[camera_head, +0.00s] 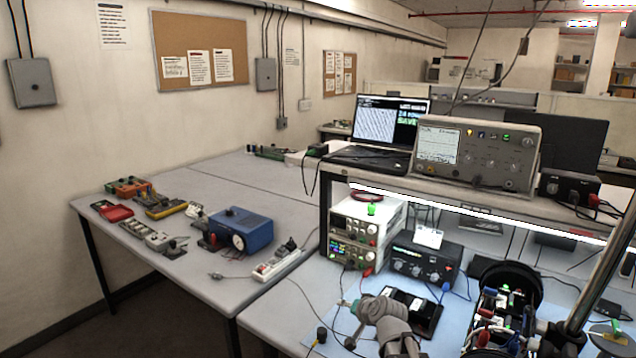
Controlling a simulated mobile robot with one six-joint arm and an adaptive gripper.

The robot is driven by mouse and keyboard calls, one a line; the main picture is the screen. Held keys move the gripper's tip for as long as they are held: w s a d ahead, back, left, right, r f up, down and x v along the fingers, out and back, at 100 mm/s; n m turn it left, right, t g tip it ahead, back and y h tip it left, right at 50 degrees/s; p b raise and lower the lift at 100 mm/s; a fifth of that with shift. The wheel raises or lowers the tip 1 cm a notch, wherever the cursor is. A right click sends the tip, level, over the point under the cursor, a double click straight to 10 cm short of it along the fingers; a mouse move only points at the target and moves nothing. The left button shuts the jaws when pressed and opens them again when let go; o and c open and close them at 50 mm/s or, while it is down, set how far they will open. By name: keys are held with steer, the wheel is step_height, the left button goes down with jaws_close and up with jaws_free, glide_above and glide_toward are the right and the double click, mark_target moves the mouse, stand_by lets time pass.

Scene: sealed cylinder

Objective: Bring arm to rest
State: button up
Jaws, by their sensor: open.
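A grey jointed piece (380,312) rises at the bottom centre, in front of the bench instruments; it looks like part of my arm. No gripper fingers can be made out, so I do not see my gripper or whether it touches anything. An open-ended black cylinder (538,285) with electronics (490,312) packed in it stands on the right bench (290,325), right of the grey piece.
A power supply (352,240), a black instrument (425,263) and a dark tray (424,316) stand near the grey piece. A shelf above holds a laptop (385,130) and an oscilloscope (475,152). A metal pole (605,255) slants at right. The left table's front left is crowded.

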steer(key=s+d+f+n+g, duration=0.1)
steer(key=s+f, duration=0.1)
steer(key=s, duration=0.1)
steer(key=s+d+f+n+g+h, duration=0.1)
steer(key=s+f+g, duration=0.1)
steer(key=s, duration=0.1)
steer(key=s+d+f+g+h, duration=0.1)
steer(key=s+g, duration=0.1)
steer(key=s, duration=0.1)
steer(key=shift+s+f+n, duration=0.2)
steer(key=shift+f+n, duration=0.2)
steer(key=s+d+g+h, duration=0.1)
steer(key=s, duration=0.2)
steer(key=s+d+f+g+h, duration=0.1)
steer(key=s+d+g, duration=0.1)
steer(key=s+d+f+n+g+h, duration=0.1)
steer(key=s+d, duration=0.1)
steer(key=s, duration=0.1)
steer(key=shift+s+g, duration=0.3)
steer(key=shift+s, duration=0.05)
steer(key=shift+s+d, duration=0.15)
steer(key=shift+s, duration=0.15)
steer(key=shift+c, duration=0.8)
